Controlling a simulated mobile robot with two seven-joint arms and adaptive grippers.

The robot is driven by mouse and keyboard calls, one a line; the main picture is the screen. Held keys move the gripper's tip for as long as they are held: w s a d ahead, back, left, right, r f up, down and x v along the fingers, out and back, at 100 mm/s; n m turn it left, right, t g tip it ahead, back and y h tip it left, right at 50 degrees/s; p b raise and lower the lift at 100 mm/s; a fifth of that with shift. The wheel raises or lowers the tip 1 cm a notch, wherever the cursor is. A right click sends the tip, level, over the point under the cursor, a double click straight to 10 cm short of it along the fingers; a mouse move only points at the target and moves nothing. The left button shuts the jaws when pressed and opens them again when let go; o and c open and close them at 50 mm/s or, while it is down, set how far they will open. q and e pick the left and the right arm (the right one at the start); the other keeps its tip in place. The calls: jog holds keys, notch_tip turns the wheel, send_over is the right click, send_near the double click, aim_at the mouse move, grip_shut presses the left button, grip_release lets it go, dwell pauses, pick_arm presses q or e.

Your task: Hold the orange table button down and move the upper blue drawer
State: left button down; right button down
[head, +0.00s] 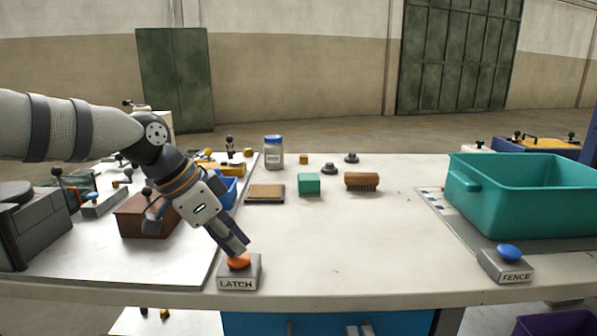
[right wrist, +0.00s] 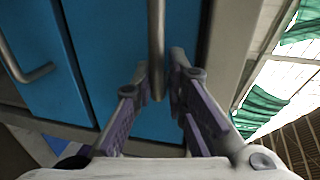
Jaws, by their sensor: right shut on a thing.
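The orange button (head: 238,262) sits on a grey box marked LATCH at the table's front edge. My left gripper (head: 240,248) points down with its fingers together, and its tips appear to touch the button's top; how far the button is pressed cannot be told. The upper blue drawer (head: 325,321) shows below the table edge; its front also fills the middle of the right wrist view (right wrist: 105,50). My right gripper (right wrist: 160,82) is shut on the grey bar handle (right wrist: 156,40) of this drawer, with one finger on each side.
Another blue drawer front with its own handle (right wrist: 35,73) lies beside it. A blue FENCE button (head: 509,252) and a teal bin (head: 520,205) stand at the right. The front middle is clear.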

pick_arm(q)
jog(key=shift+f, duration=0.35)
pick_arm(e)
jog(key=shift+s+f, duration=0.3)
jog(key=shift+f, duration=0.15)
jog(key=shift+s, duration=1.2)
jog(key=shift+s+f, duration=0.1)
jog(key=shift+s, duration=0.9)
jog(key=c, duration=1.7)
grip_release()
jog(key=shift+r, duration=0.2)
jog(key=shift+s+r, duration=0.25)
jog(key=shift+s, duration=0.7)
jog(key=shift+s+r, duration=0.3)
jog(key=shift+s, duration=0.6)
jog(key=shift+s+r, duration=0.25)
jog(key=shift+s, duration=0.7)
